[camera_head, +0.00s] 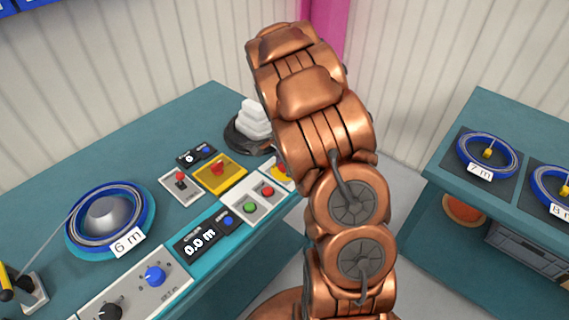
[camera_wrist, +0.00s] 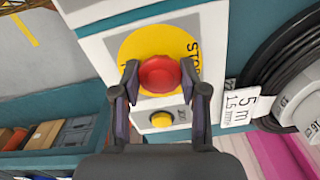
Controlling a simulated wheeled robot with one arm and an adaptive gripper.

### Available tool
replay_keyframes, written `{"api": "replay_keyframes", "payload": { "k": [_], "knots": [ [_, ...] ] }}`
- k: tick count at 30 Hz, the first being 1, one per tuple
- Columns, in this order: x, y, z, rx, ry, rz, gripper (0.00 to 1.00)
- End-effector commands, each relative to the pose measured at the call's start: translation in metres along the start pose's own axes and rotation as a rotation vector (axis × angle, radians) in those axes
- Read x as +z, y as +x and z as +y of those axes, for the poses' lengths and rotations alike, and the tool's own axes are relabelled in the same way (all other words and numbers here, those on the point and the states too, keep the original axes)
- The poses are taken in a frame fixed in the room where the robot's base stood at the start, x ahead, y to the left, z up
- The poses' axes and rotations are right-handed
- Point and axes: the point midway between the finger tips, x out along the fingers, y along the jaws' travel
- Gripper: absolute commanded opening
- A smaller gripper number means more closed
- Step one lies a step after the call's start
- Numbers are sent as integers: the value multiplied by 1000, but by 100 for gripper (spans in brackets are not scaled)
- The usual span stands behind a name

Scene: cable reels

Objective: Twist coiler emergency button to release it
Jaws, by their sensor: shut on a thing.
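The red emergency button (camera_wrist: 158,70) sits on a round yellow STOP plate (camera_wrist: 130,50) on a white panel in the wrist view. My gripper (camera_wrist: 160,84) is shut on the red button, with one finger on each side of its cap. In the head view my copper arm hides the gripper. Part of a yellow plate (camera_head: 281,171) shows there at the arm's left edge, mostly covered by it.
A yellow button (camera_wrist: 162,120) lies close by the fingers. A black cable reel (camera_wrist: 285,85) labelled 5 m stands to the right. In the head view, a control box (camera_head: 248,203) with red and green buttons and a blue 6 m coil (camera_head: 80,238) stand on the teal bench.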

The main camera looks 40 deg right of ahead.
Motion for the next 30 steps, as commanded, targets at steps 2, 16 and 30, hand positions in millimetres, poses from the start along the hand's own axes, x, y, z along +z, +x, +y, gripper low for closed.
{"api": "replay_keyframes", "payload": {
  "k": [2, 16, 30],
  "knots": [
    [1, 2, 1, 3, -6, -3, 24],
    [1, -5, 1, 3, -10, -3, 23],
    [1, -7, 1, 4, -10, -3, 55]
  ]
}}
